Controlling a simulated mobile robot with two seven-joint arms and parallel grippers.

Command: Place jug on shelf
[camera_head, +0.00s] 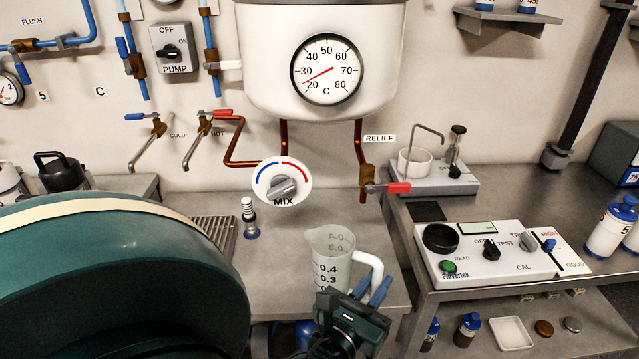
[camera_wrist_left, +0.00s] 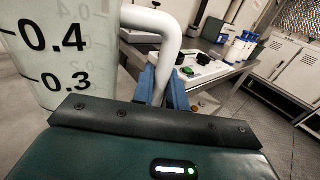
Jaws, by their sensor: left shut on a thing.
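A translucent white jug (camera_head: 328,250) with printed level marks stands upright in the head view, over the front part of the grey bench. It also fills the left side of the left wrist view (camera_wrist_left: 60,50). My left gripper (camera_head: 374,292) has its blue fingers shut on the jug's white handle, as the left wrist view (camera_wrist_left: 163,85) shows. I cannot tell whether the jug's base touches the bench, since my gripper hides it. A grey wall shelf (camera_head: 510,25) with blue-and-white bottles is at the top right. My right gripper is not in view.
A white tester panel (camera_head: 490,255) and several blue-capped bottles (camera_head: 612,228) are on the right bench. A lower shelf (camera_head: 590,338) holds small items. A MIX dial (camera_head: 283,187) and a red-handled relief valve (camera_head: 385,188) hang behind the jug. A drain grate (camera_head: 215,232) lies left.

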